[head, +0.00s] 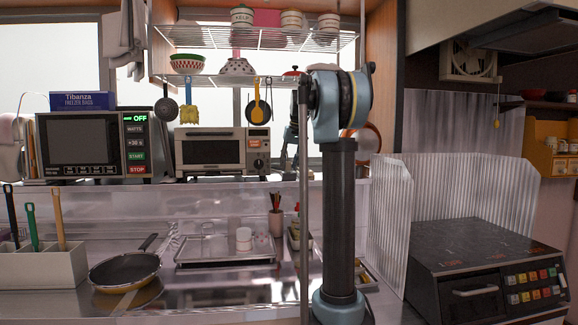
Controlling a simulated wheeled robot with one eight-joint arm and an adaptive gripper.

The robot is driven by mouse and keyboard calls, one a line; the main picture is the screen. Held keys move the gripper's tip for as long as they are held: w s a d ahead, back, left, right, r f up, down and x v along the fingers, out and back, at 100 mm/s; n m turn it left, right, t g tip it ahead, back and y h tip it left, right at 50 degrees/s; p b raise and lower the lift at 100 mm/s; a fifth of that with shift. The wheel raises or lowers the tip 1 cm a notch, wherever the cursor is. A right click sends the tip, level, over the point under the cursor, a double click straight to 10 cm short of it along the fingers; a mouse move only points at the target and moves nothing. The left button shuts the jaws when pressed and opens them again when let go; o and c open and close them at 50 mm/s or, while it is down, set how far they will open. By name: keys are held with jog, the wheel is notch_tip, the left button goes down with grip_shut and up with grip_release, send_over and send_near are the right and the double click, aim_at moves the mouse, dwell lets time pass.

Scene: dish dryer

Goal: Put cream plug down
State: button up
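I cannot make out a cream plug in the head view.
A frying pan (125,271) lies on the counter at left, near a utensil box (38,268). A microwave (92,144) and toaster oven (210,152) stand behind. A wire rack (215,80) hangs above.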

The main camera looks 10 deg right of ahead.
dwell(0.4)
jog(key=v, duration=0.5)
jog(key=shift+s+d, duration=0.2)
jog(key=shift+s, duration=0.1)
jog(key=s+d, duration=0.6)
jog(key=s, duration=0.3)
jog(key=shift+s, duration=0.3)
jog(key=shift+f, duration=0.1)
